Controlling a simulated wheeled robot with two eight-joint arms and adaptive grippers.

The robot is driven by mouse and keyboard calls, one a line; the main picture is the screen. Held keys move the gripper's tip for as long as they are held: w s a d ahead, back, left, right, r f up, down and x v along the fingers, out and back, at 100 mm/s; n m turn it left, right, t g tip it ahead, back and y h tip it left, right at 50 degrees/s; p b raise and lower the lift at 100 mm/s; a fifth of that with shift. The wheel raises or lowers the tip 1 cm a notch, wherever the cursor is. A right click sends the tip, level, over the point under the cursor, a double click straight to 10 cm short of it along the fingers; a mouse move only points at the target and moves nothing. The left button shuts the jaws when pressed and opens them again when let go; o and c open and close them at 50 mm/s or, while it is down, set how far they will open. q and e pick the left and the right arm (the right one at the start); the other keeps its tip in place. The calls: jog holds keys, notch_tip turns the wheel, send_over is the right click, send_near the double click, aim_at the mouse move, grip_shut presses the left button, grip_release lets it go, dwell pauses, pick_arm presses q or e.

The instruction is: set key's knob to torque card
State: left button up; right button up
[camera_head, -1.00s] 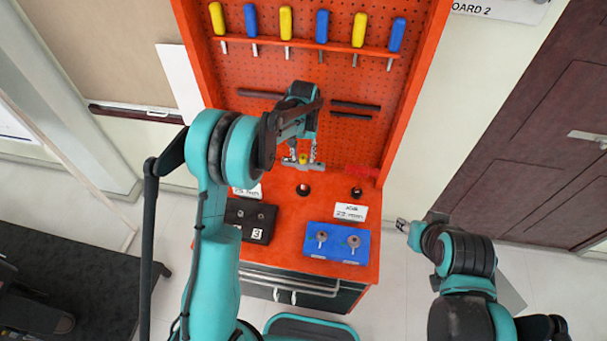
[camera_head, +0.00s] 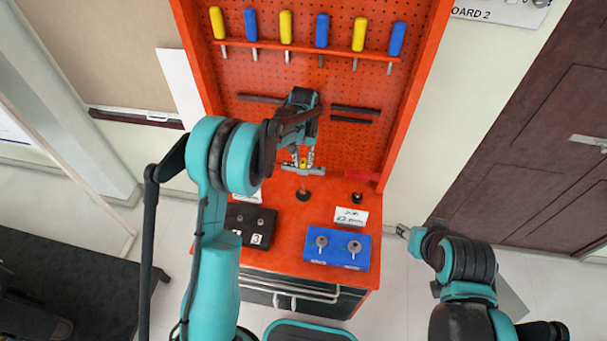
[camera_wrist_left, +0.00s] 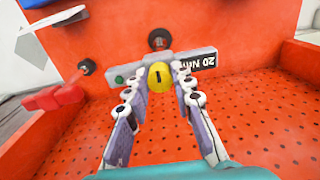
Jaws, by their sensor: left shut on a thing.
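The key is a grey bar (camera_wrist_left: 190,66) with a yellow knob (camera_wrist_left: 159,76), a green spot at one end and a "20 Nm" label at the other. The knob has a black mark. My left gripper (camera_wrist_left: 160,92) is shut on the knob, with one finger at each side. In the head view the key (camera_head: 303,170) sits under the left gripper (camera_head: 304,158), above the bench. A white card (camera_head: 351,216) lies on the bench; its small print is hard to read. Another white card is partly hidden by my left arm. My right gripper (camera_head: 402,230) is off the bench's right side.
A blue block (camera_head: 336,260) with two round-headed pieces and a black block (camera_head: 250,238) marked 3 stand on the orange bench (camera_head: 290,262). Dark sockets (camera_head: 357,198) sit behind them. Several screwdrivers hang on the pegboard (camera_head: 350,80). A red piece (camera_wrist_left: 52,98) lies near one socket.

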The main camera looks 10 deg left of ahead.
pick_arm(q)
jog(key=m, duration=0.3)
jog(key=shift+b, duration=0.4)
jog(key=m+b, duration=0.1)
jog(key=m, duration=0.3)
jog(key=o, duration=0.7)
jog(key=shift+r+p, duration=1.75)
jog(key=shift+r, duration=1.25)
